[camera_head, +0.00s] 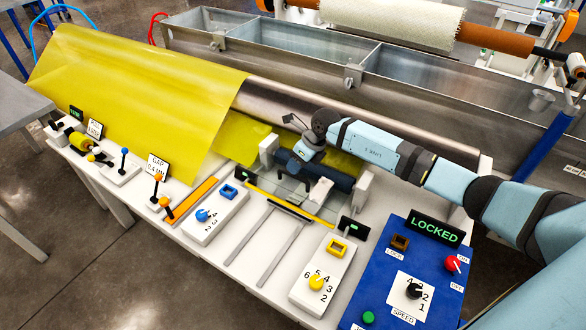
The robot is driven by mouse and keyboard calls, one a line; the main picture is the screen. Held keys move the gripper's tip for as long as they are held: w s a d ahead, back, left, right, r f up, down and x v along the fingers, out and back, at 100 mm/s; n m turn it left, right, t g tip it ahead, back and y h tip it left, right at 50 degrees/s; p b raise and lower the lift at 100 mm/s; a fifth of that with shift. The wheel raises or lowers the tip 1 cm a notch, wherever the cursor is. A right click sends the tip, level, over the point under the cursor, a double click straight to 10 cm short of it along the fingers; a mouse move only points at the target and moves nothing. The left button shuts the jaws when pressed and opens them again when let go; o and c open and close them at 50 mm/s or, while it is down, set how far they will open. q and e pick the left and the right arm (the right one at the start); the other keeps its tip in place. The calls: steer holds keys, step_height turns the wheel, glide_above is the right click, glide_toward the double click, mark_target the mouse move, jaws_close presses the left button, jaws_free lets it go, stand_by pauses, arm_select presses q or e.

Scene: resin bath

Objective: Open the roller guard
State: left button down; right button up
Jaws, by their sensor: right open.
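The roller guard appears to be the large yellow sheet-like cover (135,95), slanting over the left part of the machine. A lower yellow piece (236,140) shows beside it, running right behind the dark blue roller-like part (335,176). A long metal roller (380,118) lies exposed to the right of the cover. My right gripper (294,164) is open, pointing down near the left end of the dark blue part. Its fingertips are small, and I cannot tell whether they touch anything. My left gripper is not in view.
A blue control panel (385,270) has a display (435,230) reading LOCKED, a red knob (453,264) and a green button (368,317). White dial boxes (214,216) and levers line the front edge. A metal trough (300,45) lies behind.

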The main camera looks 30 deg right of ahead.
mark_target(296, 183)
steer(key=shift+x, duration=1.75)
